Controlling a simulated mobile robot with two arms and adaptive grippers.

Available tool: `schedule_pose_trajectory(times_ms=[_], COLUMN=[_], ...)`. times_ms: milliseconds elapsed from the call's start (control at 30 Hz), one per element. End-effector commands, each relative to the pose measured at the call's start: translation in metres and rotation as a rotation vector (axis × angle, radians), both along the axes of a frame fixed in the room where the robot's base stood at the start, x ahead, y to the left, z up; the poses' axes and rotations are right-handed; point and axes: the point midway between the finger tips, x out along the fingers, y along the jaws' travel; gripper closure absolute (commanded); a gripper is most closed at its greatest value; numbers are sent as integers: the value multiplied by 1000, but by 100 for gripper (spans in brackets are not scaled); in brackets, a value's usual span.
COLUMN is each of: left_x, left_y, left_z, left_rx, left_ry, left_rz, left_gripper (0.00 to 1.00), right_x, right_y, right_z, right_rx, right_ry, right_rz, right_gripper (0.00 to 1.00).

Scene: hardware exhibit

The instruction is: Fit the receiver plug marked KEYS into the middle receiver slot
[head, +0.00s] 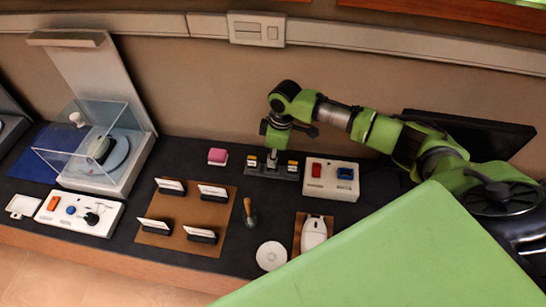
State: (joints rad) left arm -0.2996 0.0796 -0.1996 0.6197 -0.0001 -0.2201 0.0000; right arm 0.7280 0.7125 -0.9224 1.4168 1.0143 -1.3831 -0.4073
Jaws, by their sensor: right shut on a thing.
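A low dark grey receiver block (258,172) stands at the back of the black table, with slots along its top. A small plug with a yellow or orange top (252,162) sits at its left, and a similar one (293,166) at its right. My right gripper (273,149) points down over the middle of the block. It is shut on a small pale grey plug (272,160), held upright at the middle slot. I cannot tell whether it is inside the slot or just above it, and no marking is legible. My left gripper is not in view.
In front are a brown board (170,214) with card holders, a wooden-handled tool (249,212), a white disc (271,256) and a white mouse-shaped device (314,232).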

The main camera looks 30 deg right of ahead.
Motion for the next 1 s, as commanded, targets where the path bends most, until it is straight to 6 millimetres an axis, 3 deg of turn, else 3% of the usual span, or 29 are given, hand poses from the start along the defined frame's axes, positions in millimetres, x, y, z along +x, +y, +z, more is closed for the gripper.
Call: schedule_pose_trajectory(times_ms=[1000], left_x=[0], left_y=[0], left_z=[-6], left_rx=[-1], left_ry=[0], left_rz=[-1], left_gripper=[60], right_x=[0], right_y=[0], right_z=[-12], right_rx=[0], right_ry=[0], right_rz=[0], right_gripper=[100])
